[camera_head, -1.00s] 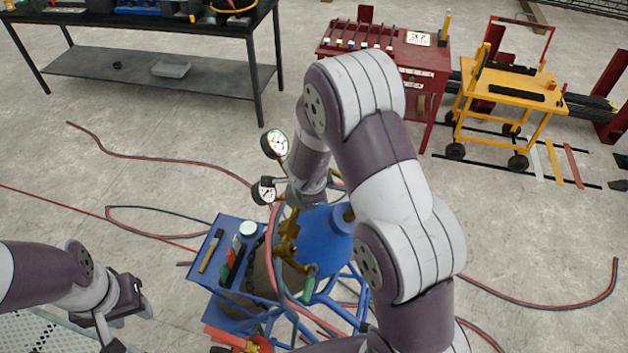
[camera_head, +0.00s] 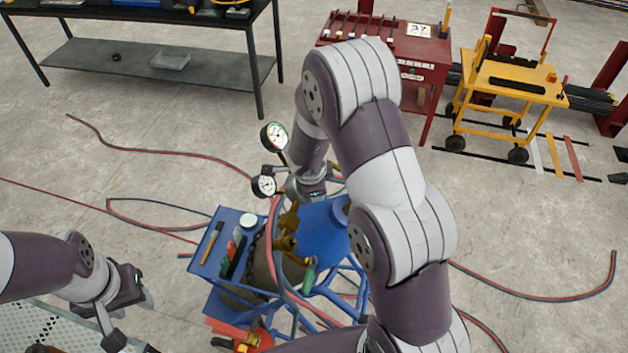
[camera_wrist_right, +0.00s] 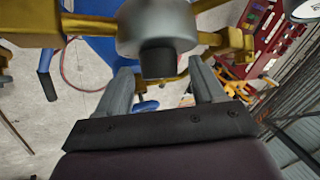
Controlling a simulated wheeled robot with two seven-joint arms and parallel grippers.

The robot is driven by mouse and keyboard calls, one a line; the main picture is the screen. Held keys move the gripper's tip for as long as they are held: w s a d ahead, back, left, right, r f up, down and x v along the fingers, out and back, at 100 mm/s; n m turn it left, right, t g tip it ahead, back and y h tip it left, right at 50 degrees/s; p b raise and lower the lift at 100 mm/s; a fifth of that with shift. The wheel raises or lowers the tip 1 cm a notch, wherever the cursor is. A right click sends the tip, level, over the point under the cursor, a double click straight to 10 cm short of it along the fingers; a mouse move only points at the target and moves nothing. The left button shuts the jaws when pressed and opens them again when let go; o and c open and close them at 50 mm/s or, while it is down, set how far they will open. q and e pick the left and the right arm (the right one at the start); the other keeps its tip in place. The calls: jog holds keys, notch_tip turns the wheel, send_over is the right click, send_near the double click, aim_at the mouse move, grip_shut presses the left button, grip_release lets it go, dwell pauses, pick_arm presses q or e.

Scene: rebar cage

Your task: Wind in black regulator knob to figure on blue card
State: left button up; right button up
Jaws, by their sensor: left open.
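The black regulator knob (camera_wrist_right: 158,62) shows in the right wrist view, on the end of a grey round housing (camera_wrist_right: 156,25) with brass fittings. My right gripper (camera_wrist_right: 160,68) is open, with a finger on each side of the knob and gaps visible on both sides. In the head view my right arm hides the knob and gripper fingers. Two dial gauges (camera_head: 273,137) (camera_head: 264,185) stand by the regulator; their readings are too small to tell. No clearly blue card shows; a pale card (camera_head: 419,30) on the red cabinet seems to read 37. My left gripper (camera_head: 130,318) is open and empty at lower left.
A blue cart (camera_head: 212,258) carries tools, a white round item (camera_head: 248,221) and brass fittings, with red and blue hoses around it. A dark workbench (camera_head: 160,80), red cabinet (camera_head: 400,75) and yellow trolley (camera_head: 510,85) stand behind.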

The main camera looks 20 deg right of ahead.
jog(key=v, duration=1.2)
jog(key=shift+r, duration=0.3)
jog(key=shift+a, duration=0.15)
jog(key=shift+s, duration=0.1)
